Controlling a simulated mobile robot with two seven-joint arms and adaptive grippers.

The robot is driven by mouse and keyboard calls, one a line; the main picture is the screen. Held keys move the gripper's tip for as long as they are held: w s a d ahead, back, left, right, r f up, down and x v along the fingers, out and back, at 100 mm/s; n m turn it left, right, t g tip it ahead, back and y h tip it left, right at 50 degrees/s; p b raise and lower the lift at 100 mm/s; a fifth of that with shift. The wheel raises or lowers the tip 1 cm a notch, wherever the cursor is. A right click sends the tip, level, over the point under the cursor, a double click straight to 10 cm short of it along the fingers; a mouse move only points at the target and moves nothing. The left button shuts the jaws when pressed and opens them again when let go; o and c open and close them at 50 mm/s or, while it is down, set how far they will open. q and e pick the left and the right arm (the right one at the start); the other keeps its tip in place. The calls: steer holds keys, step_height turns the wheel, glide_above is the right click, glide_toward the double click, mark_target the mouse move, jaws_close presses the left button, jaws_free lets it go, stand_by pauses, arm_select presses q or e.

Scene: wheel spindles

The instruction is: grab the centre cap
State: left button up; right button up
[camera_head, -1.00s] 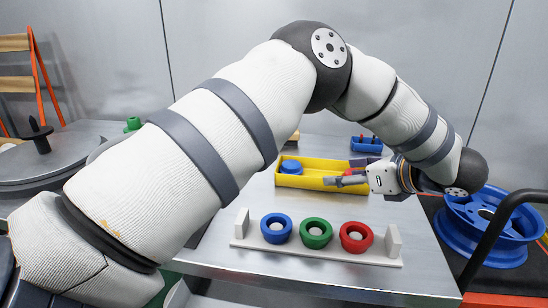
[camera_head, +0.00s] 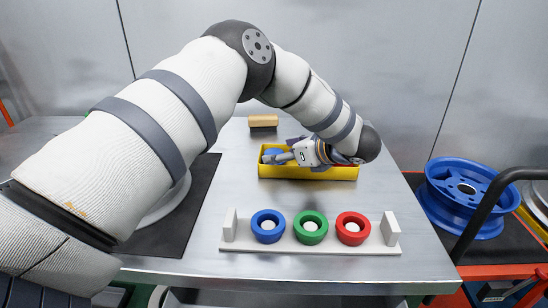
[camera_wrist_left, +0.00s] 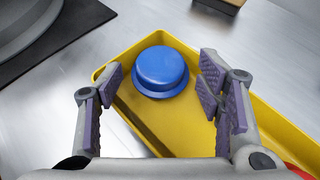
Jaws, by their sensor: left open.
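The centre cap is a blue round piece with a raised top (camera_wrist_left: 160,70), lying in the left end of the yellow tray (camera_wrist_left: 142,104). In the head view the cap (camera_head: 272,153) shows only in part beside my fingers, and the tray (camera_head: 310,172) stands at the middle of the table. My left gripper (camera_head: 282,157) is over the tray; in the wrist view its open fingers (camera_wrist_left: 163,92) stand to the left and right of the cap's near side. Nothing is between the fingers' pads. My right gripper is not in view.
A white rack (camera_head: 310,246) with blue, green and red rings stands at the table's front. A wooden block (camera_head: 263,121) lies behind the tray. A blue wheel rim (camera_head: 462,190) and a black bar (camera_head: 490,205) are at right. A dark mat (camera_head: 190,215) lies at left.

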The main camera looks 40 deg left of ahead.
mark_target(273, 151)
arm_select(q)
steer(key=shift+x, duration=1.2)
steer(key=shift+s, duration=0.1)
steer(key=c, duration=0.7)
steer(key=shift+d, duration=0.1)
steer(key=shift+c, duration=0.2)
